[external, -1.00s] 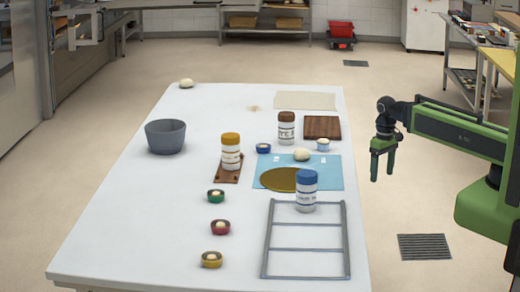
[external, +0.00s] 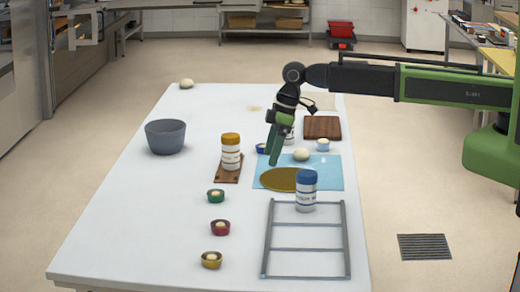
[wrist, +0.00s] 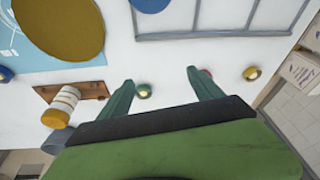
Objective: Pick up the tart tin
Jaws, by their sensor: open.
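Several small round tins with pale filling stand on the white table: a green tin (external: 216,196), a red tin (external: 220,228), a yellow tin (external: 211,260), a blue tin (external: 261,148) and a light blue tin (external: 323,145). I cannot tell which one is the tart tin. My gripper (external: 274,160) is above the table by the blue mat, and it partly hides the blue tin. In the wrist view my gripper (wrist: 163,82) is open and empty. The green tin (wrist: 143,91) shows between the fingers, the red tin (wrist: 206,73) is mostly behind the right finger, and the yellow tin (wrist: 252,73) lies right of it.
A yellow-lidded jar (external: 231,152) stands on a brown board (external: 228,175). A grey bowl (external: 165,137) is at left. The table's left front is clear.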

